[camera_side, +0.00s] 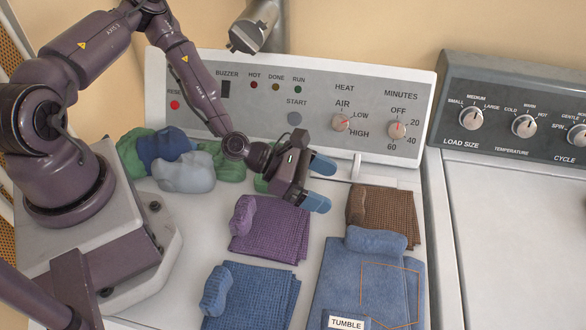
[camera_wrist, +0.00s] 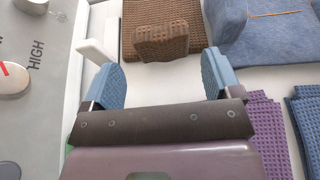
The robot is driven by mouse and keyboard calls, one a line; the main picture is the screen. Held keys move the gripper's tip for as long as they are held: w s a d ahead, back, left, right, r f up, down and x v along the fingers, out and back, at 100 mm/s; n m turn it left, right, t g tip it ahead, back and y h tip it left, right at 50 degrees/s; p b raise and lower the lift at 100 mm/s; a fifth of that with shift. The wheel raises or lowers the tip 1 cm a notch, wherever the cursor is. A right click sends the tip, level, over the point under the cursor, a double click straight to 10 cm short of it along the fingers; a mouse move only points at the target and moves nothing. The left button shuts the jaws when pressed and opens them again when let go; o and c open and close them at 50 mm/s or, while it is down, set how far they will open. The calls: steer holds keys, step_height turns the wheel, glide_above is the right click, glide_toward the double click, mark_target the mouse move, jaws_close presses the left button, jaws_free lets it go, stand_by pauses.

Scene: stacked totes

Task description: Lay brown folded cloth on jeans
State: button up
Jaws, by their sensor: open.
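The brown folded cloth (camera_side: 399,213) lies flat on the white top near the control panel, with a raised brown roll along its left edge. It also shows in the wrist view (camera_wrist: 190,14), its roll ahead of the space between my fingers. The jeans (camera_side: 345,278) lie just in front of the brown cloth, with a raised blue roll at their back edge and orange stitching; part of them shows in the wrist view (camera_wrist: 265,45). My gripper (camera_side: 320,183) is open and empty, left of the brown cloth and apart from it. Its blue fingers point toward the roll.
A purple cloth (camera_side: 270,232) and a blue waffle cloth (camera_side: 255,295) lie left of the jeans. Crumpled green, blue and grey cloths (camera_side: 185,175) sit by the panel (camera_side: 240,115). A white lever (camera_side: 356,165) stands behind the brown cloth.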

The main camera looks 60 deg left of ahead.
steer(key=v, duration=0.6)
steer(key=shift+a, duration=0.1)
steer(key=shift+s+a+r, duration=0.15)
steer(key=shift+s+a, duration=0.05)
steer(key=shift+c, duration=0.7)
steer(key=shift+s+a+r, duration=0.1)
steer(key=shift+s, duration=0.1)
steer(key=c, duration=0.6)
